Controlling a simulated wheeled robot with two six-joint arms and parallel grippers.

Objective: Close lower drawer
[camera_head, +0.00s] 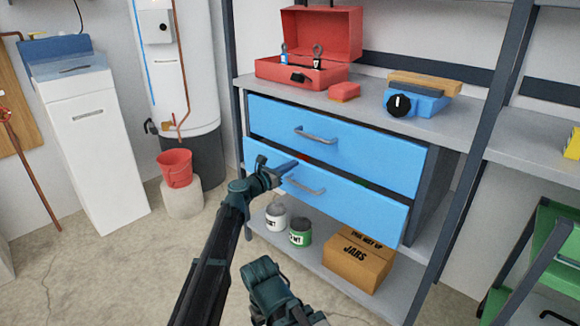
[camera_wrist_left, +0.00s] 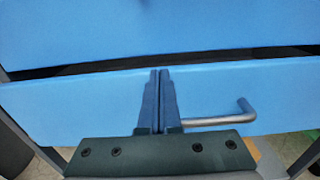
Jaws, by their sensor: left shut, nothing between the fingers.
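The lower drawer (camera_head: 355,207) is a blue panel with a grey bar handle (camera_head: 302,184). Its front stands a little forward of the upper drawer (camera_head: 385,159), so it looks slightly open. In the left wrist view the lower drawer front (camera_wrist_left: 80,105) shows below a dark gap, with its handle (camera_wrist_left: 225,119) right of the fingers. My left gripper (camera_head: 291,166) is shut and empty, in front of the lower drawer's upper left part, beside the handle. Whether the fingertips touch the panel cannot be told. My right gripper's fingers are not visible.
The shelf above holds a red toolbox (camera_head: 335,73), a red block (camera_head: 344,92) and a blue device (camera_head: 415,103). Below the drawers are two cans (camera_head: 300,232) and a cardboard box (camera_head: 357,262). A red bucket (camera_head: 175,168) and a green stepped object (camera_head: 540,250) stand to the sides.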

